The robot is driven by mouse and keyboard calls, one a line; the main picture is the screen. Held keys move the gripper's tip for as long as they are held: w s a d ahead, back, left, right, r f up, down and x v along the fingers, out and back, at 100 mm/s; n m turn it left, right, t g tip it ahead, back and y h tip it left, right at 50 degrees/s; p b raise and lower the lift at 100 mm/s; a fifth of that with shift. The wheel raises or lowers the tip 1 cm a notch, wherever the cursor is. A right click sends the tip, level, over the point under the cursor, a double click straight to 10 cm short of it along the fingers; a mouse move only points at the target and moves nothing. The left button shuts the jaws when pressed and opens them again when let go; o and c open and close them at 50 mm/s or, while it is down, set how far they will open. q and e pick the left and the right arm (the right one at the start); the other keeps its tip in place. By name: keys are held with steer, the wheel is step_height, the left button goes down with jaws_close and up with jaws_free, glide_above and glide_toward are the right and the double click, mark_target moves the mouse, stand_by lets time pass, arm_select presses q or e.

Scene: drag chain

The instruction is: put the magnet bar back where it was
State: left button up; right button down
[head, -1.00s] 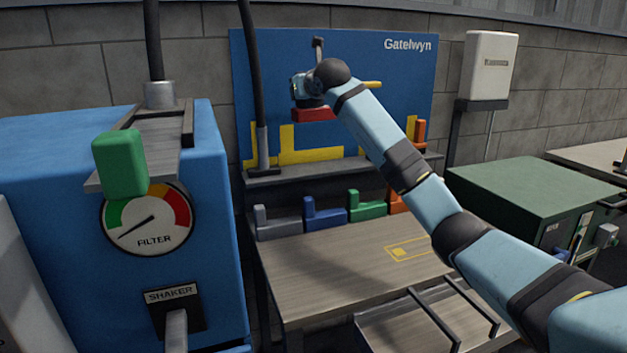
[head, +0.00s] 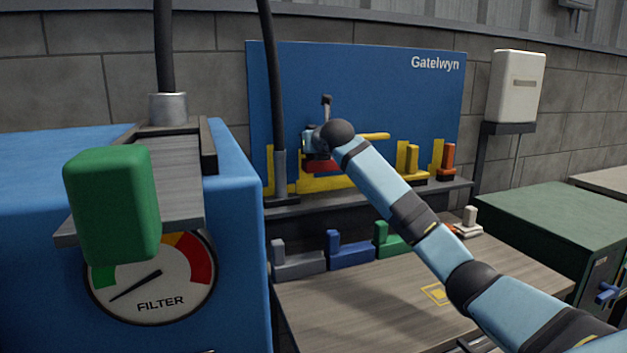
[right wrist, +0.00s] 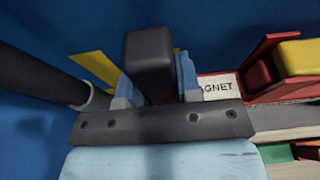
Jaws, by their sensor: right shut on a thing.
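My right gripper (head: 312,146) is in front of the blue board in the head view. Its light-blue fingers (right wrist: 156,84) are shut on a dark upright block in the right wrist view, which looks like the magnet bar's handle. The red magnet bar (head: 321,167) shows below the gripper, just above and overlapping a yellow shape (head: 325,184) on the board. In the right wrist view a white label reading "AGNET" (right wrist: 218,87) lies beside red parts, partly hidden by my gripper. Whether the bar touches the shelf (head: 345,201) cannot be told. My left gripper is not in view.
A dark hose (head: 270,90) runs down left of the gripper. A yellow block (head: 412,158) and an orange one (head: 448,160) stand right on the shelf. Grey (head: 298,265), blue (head: 350,255) and green (head: 392,243) pieces line the bench below. A blue filter machine (head: 240,230) stands left.

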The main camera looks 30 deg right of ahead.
mark_target(315, 172)
step_height(315, 172, down, 8)
steer(key=shift+r+b, duration=0.15)
steer(key=shift+b, duration=0.35)
steer(key=shift+f, duration=0.3)
steer(key=shift+r, duration=0.1)
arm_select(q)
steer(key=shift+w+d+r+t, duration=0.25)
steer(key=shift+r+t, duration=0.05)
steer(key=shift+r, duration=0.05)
arm_select(e)
steer(key=c, duration=0.8)
jaws_free()
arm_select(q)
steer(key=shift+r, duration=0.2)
